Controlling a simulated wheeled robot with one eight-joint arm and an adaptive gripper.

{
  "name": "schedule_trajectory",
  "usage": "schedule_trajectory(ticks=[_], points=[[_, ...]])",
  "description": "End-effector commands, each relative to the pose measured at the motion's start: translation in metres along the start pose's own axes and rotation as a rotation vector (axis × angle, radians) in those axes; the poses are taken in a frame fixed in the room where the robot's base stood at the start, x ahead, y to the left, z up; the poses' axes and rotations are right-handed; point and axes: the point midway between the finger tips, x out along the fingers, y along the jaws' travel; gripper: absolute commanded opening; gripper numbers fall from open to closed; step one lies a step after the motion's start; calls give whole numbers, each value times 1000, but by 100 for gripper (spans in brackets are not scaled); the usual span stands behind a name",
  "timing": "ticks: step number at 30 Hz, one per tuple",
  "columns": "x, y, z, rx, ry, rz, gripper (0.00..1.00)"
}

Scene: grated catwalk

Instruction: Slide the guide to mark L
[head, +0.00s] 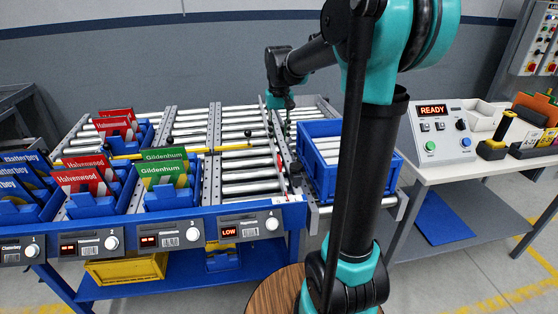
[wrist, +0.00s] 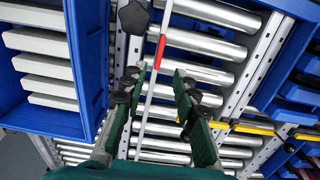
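My gripper (head: 290,104) is over the far part of the roller rack, near the right-hand lane. In the wrist view my gripper (wrist: 160,75) is open, with a green-padded finger on each side and nothing gripped. A thin pale bar (wrist: 153,85) with a red section (wrist: 160,50) runs lengthwise between the fingers, over the rollers. The red section also shows in the head view (head: 280,161). A black knob (wrist: 132,17) sits at the perforated rail (wrist: 122,50) left of the bar. I cannot tell for sure which part is the guide, and no mark L is readable.
A blue crate (head: 322,160) stands close right of the lane. A yellow bar (head: 205,150) crosses the rollers at left. Blue bins with red cards (head: 82,177) and green cards (head: 165,168) fill lanes left. A control box (head: 443,130) reads READY; a front display (head: 228,231) reads LOW.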

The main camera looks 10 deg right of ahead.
Motion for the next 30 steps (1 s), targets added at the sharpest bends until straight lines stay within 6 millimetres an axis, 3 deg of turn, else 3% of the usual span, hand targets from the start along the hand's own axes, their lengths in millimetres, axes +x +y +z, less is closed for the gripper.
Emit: schedule_trajectory(ticks=[9, 15, 21, 30], points=[[63, 0, 0, 0, 0, 0, 29], [92, 0, 0, 0, 0, 0, 29], [104, 0, 0, 0, 0, 0, 29], [104, 0, 0, 0, 0, 0, 27]])
